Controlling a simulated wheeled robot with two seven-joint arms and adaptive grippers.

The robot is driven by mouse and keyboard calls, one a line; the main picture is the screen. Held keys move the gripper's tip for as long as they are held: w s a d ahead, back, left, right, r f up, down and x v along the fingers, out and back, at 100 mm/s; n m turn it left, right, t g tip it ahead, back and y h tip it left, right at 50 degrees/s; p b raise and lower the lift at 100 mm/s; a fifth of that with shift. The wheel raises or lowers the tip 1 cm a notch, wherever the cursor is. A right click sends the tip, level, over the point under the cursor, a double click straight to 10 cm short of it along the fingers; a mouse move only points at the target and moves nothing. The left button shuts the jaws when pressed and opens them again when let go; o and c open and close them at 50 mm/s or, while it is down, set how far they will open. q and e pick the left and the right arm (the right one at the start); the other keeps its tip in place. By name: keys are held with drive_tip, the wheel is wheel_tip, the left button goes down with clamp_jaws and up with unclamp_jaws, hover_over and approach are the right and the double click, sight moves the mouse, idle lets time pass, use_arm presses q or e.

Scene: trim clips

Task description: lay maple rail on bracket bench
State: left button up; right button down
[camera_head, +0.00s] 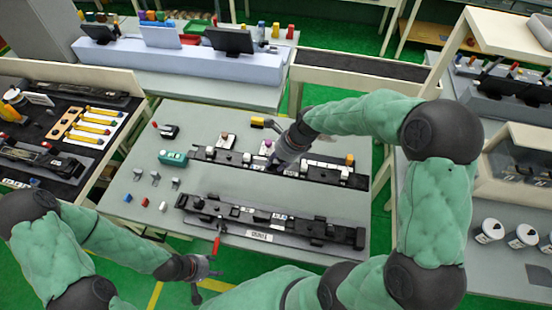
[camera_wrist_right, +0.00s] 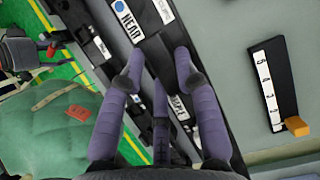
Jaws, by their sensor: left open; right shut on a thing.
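The bracket bench (camera_head: 140,190) is the grey table in the middle of the head view. My right gripper (camera_head: 281,160) is over the rear dark strip (camera_head: 230,158) on this bench. In the right wrist view its fingers (camera_wrist_right: 157,68) stand on either side of a dark bar with a NEAR label (camera_wrist_right: 126,18). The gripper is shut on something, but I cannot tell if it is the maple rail. I cannot single out a maple rail in either view. My left gripper (camera_head: 203,272) is open and empty, low in front of the bench's front edge.
A front dark strip (camera_head: 290,224) lies along the bench. A teal block (camera_head: 173,158) and several small clips lie at its left. A left table (camera_head: 120,122) holds yellow-and-white rods. A black holder with an orange block (camera_wrist_right: 297,126) is right of my fingers in the wrist view.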

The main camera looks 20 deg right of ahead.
sight(288, 170)
drive_tip(key=shift+w, duration=0.1)
drive_tip(key=shift+f, duration=0.65)
drive_tip(key=shift+f+b, duration=2.95)
drive_tip(key=shift+f, duration=2.65)
drive_tip(key=c, duration=0.8)
unclamp_jaws()
drive_tip(key=v, duration=1.2)
